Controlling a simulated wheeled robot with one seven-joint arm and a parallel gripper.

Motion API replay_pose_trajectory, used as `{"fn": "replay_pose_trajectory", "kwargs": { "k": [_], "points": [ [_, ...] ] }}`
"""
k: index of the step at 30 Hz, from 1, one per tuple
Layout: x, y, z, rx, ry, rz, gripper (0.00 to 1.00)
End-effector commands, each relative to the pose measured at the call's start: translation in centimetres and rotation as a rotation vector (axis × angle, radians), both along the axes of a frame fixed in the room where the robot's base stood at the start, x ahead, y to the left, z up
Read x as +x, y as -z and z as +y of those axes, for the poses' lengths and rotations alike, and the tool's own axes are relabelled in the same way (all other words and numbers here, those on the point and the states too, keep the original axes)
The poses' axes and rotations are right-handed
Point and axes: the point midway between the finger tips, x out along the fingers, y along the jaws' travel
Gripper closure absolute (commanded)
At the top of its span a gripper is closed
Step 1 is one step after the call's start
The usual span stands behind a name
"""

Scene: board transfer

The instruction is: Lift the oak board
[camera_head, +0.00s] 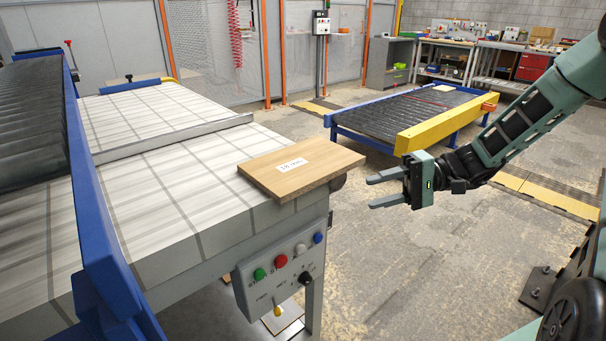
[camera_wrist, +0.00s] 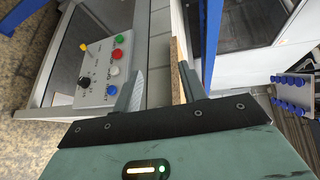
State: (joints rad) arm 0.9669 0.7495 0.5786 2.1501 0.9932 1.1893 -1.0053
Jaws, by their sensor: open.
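The oak board (camera_head: 325,172), light brown with a white label, lies flat on the near right corner of the white-topped table (camera_head: 190,228). Its right end seems to stick out past the table edge. My gripper (camera_head: 370,192) is open and empty, to the right of the board, with its fingers pointing at it. A gap shows between fingertips and board. In the wrist view the board (camera_wrist: 177,70) shows as a thin brown edge close to the right-hand finger of my gripper (camera_wrist: 160,75); I cannot tell its depth there.
A control box (camera_head: 282,268) with coloured buttons hangs on the table's front, below the board. A blue-framed roller conveyor (camera_head: 35,120) runs along the left. Another low roller conveyor (camera_head: 405,112) with a yellow end beam stands behind. Open concrete floor (camera_head: 375,265) lies right of the table.

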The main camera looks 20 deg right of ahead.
Motion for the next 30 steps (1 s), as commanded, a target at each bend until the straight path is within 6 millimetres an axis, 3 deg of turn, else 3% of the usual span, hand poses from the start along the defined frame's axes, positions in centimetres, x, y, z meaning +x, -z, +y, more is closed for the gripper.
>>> {"fn": "replay_pose_trajectory", "kwargs": {
  "k": [1, 4, 9, 13, 24, 30],
  "points": [
    [0.8, 0.6, -2.2, 0.05, 0.07, -0.028, 0.58],
    [1.7, 0.7, -5.2, 0.118, 0.169, -0.085, 0.58],
    [2.4, 0.5, -7.2, 0.162, 0.242, -0.132, 0.58],
    [3.1, 0.4, -5.7, 0.166, 0.242, -0.134, 0.58],
    [6.0, 0.5, 1.4, 0.163, 0.24, -0.132, 0.58],
    [6.9, 0.5, 3.5, 0.162, 0.243, -0.132, 0.58]
  ]
}}
